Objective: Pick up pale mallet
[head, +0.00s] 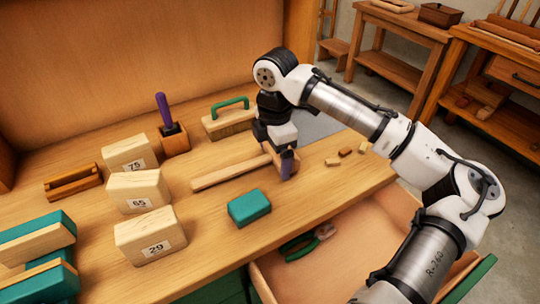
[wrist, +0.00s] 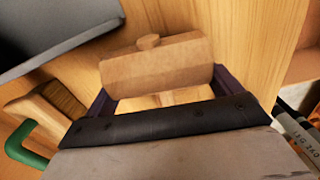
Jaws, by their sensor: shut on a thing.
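The pale mallet's handle (head: 228,172) shows in the head view, stretching left from my gripper (head: 284,166) low over the bench. Its head is mostly hidden behind my gripper there. In the wrist view the brown wooden mallet head (wrist: 156,66) lies across the space between my purple-dark fingers (wrist: 160,92), with a small wooden stub at its far side. My gripper is shut on the mallet. I cannot tell whether the mallet touches the bench or is slightly raised.
Numbered wooden blocks (head: 136,190) stand left, beside a holder (head: 174,138) with a purple-handled tool. Small wood pieces (head: 345,152) lie right. An open drawer (head: 345,245) juts out in front.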

